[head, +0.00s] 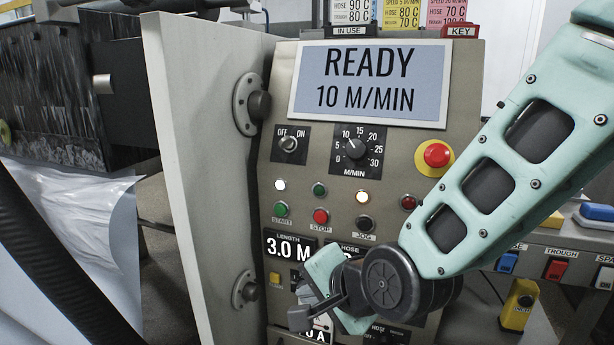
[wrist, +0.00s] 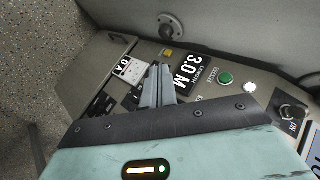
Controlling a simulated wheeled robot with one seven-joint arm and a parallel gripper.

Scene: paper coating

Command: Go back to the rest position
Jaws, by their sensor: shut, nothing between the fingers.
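My gripper (head: 318,305) is at the lower middle of the head view, in front of the lower part of the control panel (head: 268,165). In the wrist view my gripper (wrist: 158,72) has its fingers together, with nothing between them. Its fingers appear just beside the LENGTH display (head: 289,246), which reads 3.0 M and also shows in the wrist view (wrist: 188,68). I cannot tell whether they touch the panel. My arm and wrist hide part of the lower panel, including most of the HOSE display. The panel screen (head: 369,83) reads READY, 10 M/MIN.
A red emergency button (head: 437,155), a speed dial (head: 355,148) and the START button (head: 281,209) are on the panel. An open grey door (head: 195,150) stands left of it. Coloured cards (head: 401,14) are above. A yellow pedal box (head: 519,303) is at lower right.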

